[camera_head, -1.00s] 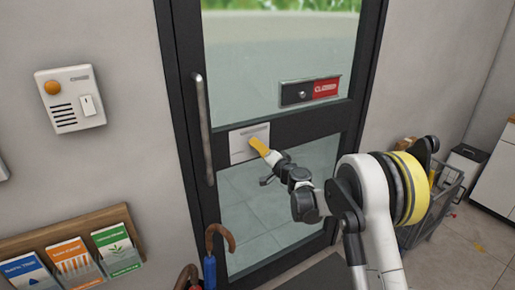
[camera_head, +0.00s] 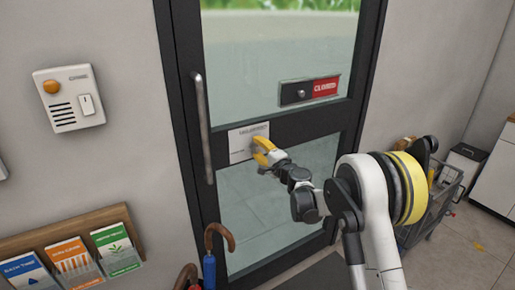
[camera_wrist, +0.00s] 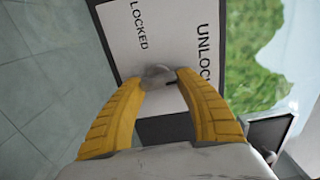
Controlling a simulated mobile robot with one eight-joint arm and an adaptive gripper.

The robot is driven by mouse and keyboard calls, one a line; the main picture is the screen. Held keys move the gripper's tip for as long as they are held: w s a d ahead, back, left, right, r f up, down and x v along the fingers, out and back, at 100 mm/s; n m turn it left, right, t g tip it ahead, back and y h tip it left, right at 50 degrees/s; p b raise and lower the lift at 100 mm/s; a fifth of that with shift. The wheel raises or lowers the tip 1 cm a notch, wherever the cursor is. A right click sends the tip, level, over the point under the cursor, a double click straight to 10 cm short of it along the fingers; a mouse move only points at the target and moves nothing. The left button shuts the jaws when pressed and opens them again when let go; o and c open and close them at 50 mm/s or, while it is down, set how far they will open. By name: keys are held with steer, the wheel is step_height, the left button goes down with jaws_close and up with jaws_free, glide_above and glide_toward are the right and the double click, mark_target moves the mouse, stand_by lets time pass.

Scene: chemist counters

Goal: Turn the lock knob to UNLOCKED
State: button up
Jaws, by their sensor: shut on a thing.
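The lock plate (camera_head: 238,143) is a white panel on the glass door's dark middle rail. The knob is hidden by the fingers in the head view.
A vertical door handle (camera_head: 203,130) stands left of the plate. A CLOSED sign (camera_head: 310,90) is above right. An intercom (camera_head: 70,98) and a leaflet rack (camera_head: 70,228) are on the left wall. Umbrellas (camera_head: 210,262) stand below, and a cart (camera_head: 425,215) is at right.

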stand_by(0.4)
steer(key=o, duration=1.2)
steer(key=shift+a, duration=0.1)
steer(key=v, duration=1.2)
